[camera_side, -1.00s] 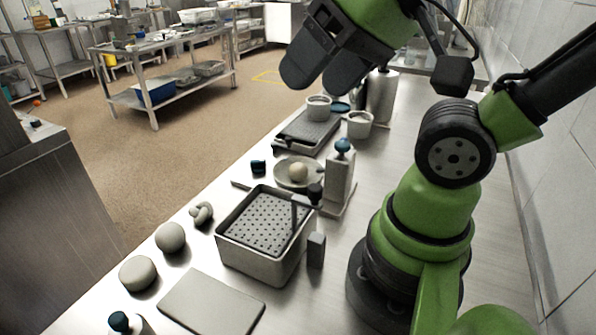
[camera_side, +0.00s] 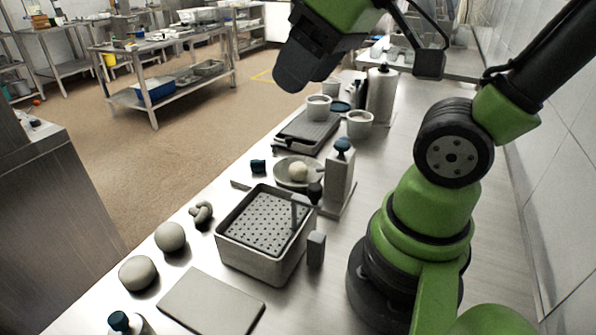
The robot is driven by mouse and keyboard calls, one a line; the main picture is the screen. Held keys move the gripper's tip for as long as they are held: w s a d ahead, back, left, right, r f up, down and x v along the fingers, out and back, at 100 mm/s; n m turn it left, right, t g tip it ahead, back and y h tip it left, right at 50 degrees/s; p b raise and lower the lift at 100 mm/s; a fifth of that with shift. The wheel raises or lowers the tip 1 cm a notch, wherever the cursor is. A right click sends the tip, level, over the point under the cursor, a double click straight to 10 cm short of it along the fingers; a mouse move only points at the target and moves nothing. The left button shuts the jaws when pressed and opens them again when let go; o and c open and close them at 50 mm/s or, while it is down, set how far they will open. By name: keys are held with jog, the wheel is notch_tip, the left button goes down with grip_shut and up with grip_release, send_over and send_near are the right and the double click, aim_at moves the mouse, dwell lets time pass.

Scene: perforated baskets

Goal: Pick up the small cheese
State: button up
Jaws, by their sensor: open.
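No object is clearly marked as the small cheese. A small pale ball (camera_side: 298,171) sits on a round grey plate (camera_side: 283,180) in the middle of the counter, and it may be the cheese. Two larger grey rounded lumps, one nearer (camera_side: 138,273) and one farther (camera_side: 170,237), lie on the counter at the left of the basket. My gripper (camera_side: 297,76) is high above the far part of the counter, well apart from all these objects. It is open and seen nearly edge-on, so one finger mostly hides the other. Nothing shows between the fingers.
A perforated basket (camera_side: 243,255) stands mid-counter, with a flat board (camera_side: 211,302) in front. A tall dispenser (camera_side: 341,180) stands right of the plate. Behind are a scale-like tray (camera_side: 306,131), cups (camera_side: 360,123) and a canister (camera_side: 382,95). A knotted lump (camera_side: 201,213) lies left.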

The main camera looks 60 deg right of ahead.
jog(key=w+d+f+n+g+h, duration=0.25)
jog(key=w+d+n, duration=0.3)
jog(key=n, duration=0.35)
jog(key=n+g, duration=0.5)
jog(key=n, duration=1.3)
send_near(297, 166)
jog(key=shift+n+g+h, duration=0.25)
jog(key=shift+n, duration=0.05)
jog(key=x, duration=0.5)
jog(key=shift+w+d+f, duration=0.15)
jog(key=shift+w, duration=0.15)
jog(key=shift+a+x, duration=0.15)
jog(key=shift+x, duration=1.2)
jog(key=shift+a+x, duration=0.15)
jog(key=shift+x, duration=1.25)
jog(key=c, duration=0.8)
